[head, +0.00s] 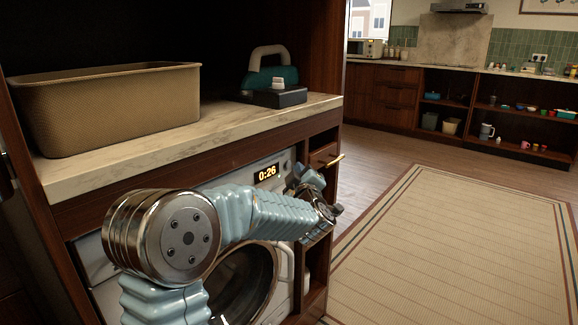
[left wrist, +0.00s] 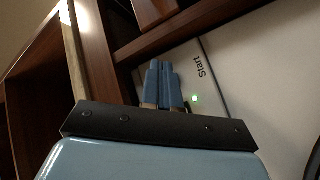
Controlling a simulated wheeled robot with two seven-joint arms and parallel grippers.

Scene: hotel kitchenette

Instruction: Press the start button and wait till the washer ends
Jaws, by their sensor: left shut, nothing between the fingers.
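The washer (head: 283,165) stands under the counter, with its round door (head: 243,285) partly hidden by my left arm. Its display (head: 267,173) reads 0:26. My left gripper (head: 308,176) is at the right part of the washer's front panel, shut and empty. In the left wrist view its blue fingers (left wrist: 161,70) are together in front of the white panel. The word Start (left wrist: 201,66) and a lit green light (left wrist: 195,98) show just right of the fingers. I cannot tell whether the fingertips touch the panel. My right gripper is out of view.
A woven basket (head: 110,105) and a teal appliance with a beige handle (head: 272,80) stand on the marble counter (head: 190,136). Wooden shelving with a handle (head: 335,161) borders the washer on the right. A rug (head: 465,250) lies on open floor to the right.

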